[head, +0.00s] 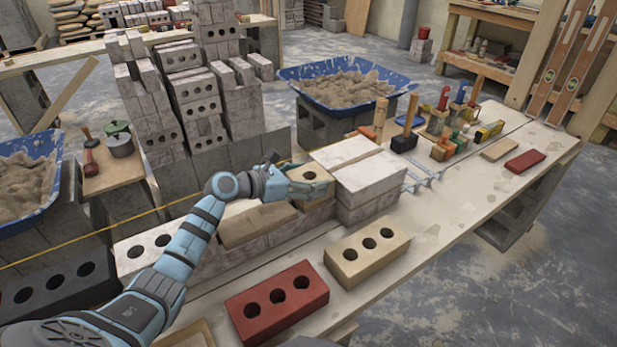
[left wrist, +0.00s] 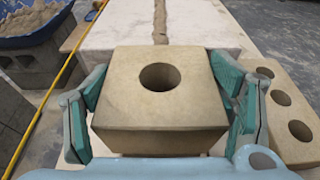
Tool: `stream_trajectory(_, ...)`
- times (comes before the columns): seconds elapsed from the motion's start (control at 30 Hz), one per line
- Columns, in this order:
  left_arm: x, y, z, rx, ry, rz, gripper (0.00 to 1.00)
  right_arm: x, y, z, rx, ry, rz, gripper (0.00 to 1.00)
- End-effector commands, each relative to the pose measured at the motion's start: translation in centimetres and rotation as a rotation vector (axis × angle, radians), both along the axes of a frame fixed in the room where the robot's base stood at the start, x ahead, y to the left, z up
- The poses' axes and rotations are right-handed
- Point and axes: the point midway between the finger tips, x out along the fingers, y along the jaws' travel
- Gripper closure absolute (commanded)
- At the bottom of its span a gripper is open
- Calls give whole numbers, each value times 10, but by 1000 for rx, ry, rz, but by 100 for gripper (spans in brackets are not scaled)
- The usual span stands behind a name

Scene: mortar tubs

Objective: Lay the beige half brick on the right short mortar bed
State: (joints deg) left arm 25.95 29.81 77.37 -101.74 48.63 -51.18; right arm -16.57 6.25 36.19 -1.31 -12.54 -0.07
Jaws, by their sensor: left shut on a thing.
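The beige half brick (head: 319,190), with a single round hole, is held level by my left gripper (head: 290,184) over the brick wall, just left of the raised pale bricks. In the left wrist view the half brick (left wrist: 160,115) sits between the two green-padded fingers of the gripper (left wrist: 160,100), which touch its sides. The right short mortar bed cannot be made out; the half brick and gripper cover that part of the wall. I cannot tell whether the half brick touches anything below.
Two pale bricks (head: 372,172) stand close at the right end of the wall. A three-hole beige brick (head: 368,272) and a red brick (head: 250,322) lie on the bench in front. A yellow string (head: 95,236) runs behind the wall. Tools (head: 404,142) stand farther right.

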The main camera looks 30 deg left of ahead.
Motion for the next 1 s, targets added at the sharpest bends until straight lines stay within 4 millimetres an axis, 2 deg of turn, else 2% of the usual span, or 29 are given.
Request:
stream_trajectory(0.33, 0, 0, -3, -1, -4, 0, 85, -1, 0, -4, 0, 2, 0, 60)
stream_trajectory(0.37, 0, 0, -2, -1, -4, 0, 20, -1, 0, -3, 0, 2, 0, 60)
stream_trajectory(0.5, 0, 0, -3, -2, -3, 0, 0, -2, 0, -3, 0, 4, 0, 60)
stream_trajectory(0.87, -2, 1, -5, 2, 3, 0, 0, 0, -1, -3, -1, -1, 1, 60)
stream_trajectory(1.0, -18, 12, 0, 7, 3, 1, 0, -1, 0, -3, 0, 0, 0, 60)
